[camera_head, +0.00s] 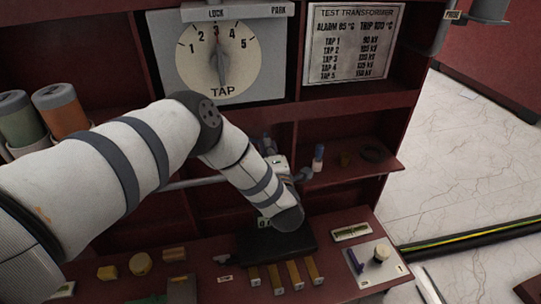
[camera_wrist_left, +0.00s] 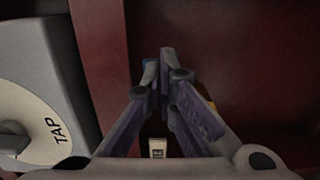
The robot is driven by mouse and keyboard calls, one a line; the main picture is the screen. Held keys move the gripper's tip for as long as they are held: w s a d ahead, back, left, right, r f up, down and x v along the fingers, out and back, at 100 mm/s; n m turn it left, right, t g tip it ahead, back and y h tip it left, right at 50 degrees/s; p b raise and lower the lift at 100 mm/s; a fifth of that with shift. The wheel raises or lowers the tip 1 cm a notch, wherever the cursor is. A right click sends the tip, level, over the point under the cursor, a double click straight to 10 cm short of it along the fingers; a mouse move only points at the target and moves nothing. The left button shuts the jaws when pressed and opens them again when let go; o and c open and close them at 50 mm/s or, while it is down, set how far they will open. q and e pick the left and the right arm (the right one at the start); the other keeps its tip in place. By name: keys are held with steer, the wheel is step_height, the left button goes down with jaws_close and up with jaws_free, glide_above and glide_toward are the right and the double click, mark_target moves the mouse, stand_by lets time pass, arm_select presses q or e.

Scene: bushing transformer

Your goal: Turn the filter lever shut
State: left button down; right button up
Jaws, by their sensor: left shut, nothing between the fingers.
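My left gripper (camera_wrist_left: 164,62) is shut and empty in the left wrist view, its purple-grey fingertips close together in front of dark red panels. In the head view my left arm reaches across the cabinet, and the gripper (camera_head: 284,163) is partly hidden by its own wrist at the middle shelf. I cannot pick out the filter lever with certainty; the arm covers part of the cabinet. My right gripper is not in view.
The tap dial (camera_head: 218,58) and transformer sign (camera_head: 352,43) are above. A blue-capped bottle (camera_head: 318,158) and a dark ring (camera_head: 375,153) are on the right shelf, close to the gripper. Two canisters (camera_head: 60,110) stand left. Several yellow bars (camera_head: 293,273) line the lower ledge.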

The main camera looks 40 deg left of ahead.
arm_select(q)
steer(key=w+b, duration=0.1)
steer(key=w, duration=0.1)
steer(key=w+a+b, duration=0.1)
steer(key=w, duration=0.1)
stand_by(0.4)
steer(key=shift+d, duration=0.1)
